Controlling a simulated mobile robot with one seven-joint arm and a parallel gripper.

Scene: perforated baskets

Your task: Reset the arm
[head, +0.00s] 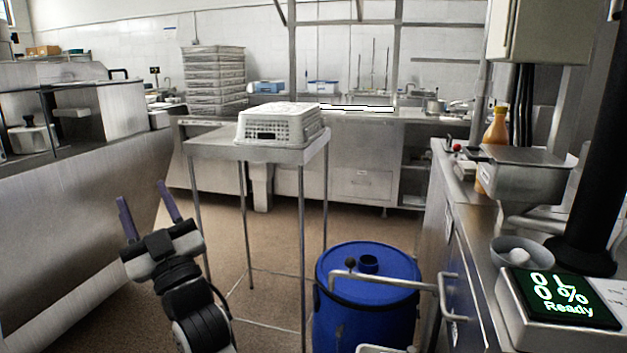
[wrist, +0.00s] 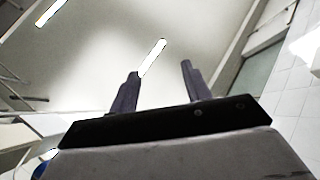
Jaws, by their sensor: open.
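My gripper (head: 143,207) is at the lower left of the head view, in front of the small metal table, with its two purple-grey fingers spread apart and pointing up. In the wrist view my gripper (wrist: 158,88) is open with nothing between the fingers. Behind the fingers the wrist view shows the ceiling with bright light strips. A white perforated basket (head: 283,125) sits on the small metal table (head: 215,148), apart from my gripper.
A blue barrel (head: 367,290) stands on the floor right of the table. A steel counter on the right holds a scale display (head: 560,298), a bowl (head: 522,252) and an orange bottle (head: 496,127). Stacked baskets (head: 215,80) stand at the back. A steel unit (head: 70,210) is at left.

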